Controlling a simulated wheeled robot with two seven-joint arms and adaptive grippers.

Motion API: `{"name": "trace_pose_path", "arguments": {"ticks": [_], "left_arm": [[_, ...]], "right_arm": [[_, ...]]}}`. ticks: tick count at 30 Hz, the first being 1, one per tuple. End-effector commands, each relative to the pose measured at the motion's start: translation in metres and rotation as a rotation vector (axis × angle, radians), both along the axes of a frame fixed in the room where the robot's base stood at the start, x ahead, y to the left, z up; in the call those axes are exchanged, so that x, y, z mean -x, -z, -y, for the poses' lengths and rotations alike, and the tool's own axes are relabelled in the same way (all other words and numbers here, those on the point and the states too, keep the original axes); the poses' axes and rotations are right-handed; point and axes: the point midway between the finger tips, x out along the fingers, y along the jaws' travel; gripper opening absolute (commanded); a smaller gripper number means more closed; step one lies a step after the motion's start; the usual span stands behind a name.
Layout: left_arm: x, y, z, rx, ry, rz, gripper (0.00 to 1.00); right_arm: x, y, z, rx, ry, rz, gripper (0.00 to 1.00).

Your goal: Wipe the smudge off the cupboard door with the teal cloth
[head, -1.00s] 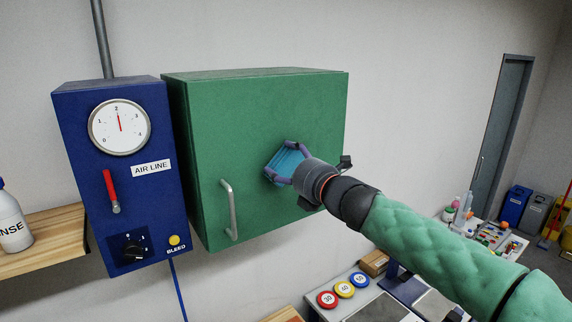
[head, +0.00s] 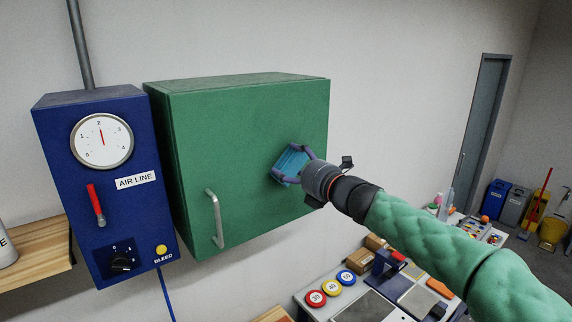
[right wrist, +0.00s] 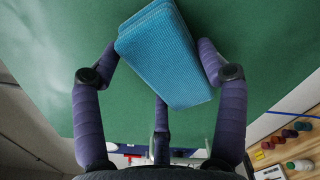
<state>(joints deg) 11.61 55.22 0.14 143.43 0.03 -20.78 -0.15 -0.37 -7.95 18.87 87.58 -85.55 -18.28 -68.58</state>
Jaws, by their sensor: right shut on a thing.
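The green cupboard (head: 235,80) hangs on the wall, its door (head: 235,135) shut, with a pale bar handle (head: 213,220) at the lower left. My right gripper (head: 291,164) is shut on the folded teal cloth (head: 288,161) in front of the door's right part. In the right wrist view the cloth (right wrist: 165,60) lies between my purple fingers, its face against or very close to the green door (right wrist: 50,60); I cannot tell if it touches. I see no smudge on the bare part of the door; the cloth and gripper hide some of it. My left gripper is out of view.
A blue air-line box (head: 110,210) with a gauge and red lever stands just left of the cupboard. A wooden shelf (head: 35,250) is at far left. Below right, a bench (head: 305,298) holds round coloured discs and boxes. Bare wall lies right of the cupboard.

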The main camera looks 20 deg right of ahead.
Motion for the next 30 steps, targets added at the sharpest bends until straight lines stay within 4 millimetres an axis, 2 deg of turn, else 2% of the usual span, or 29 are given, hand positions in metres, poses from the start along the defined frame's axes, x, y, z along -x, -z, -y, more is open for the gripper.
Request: {"name": "trace_pose_path", "arguments": {"ticks": [3, 14, 30], "left_arm": [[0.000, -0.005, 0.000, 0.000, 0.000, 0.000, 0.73], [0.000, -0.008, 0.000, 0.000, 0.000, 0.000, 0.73], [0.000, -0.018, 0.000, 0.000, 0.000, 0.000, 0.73]], "right_arm": [[-0.003, 0.000, 0.009, 0.001, 0.003, -0.001, 0.36], [-0.006, 0.000, 0.019, 0.001, 0.003, -0.001, 0.36], [-0.019, 0.000, 0.052, 0.000, 0.001, -0.001, 0.36]]}}
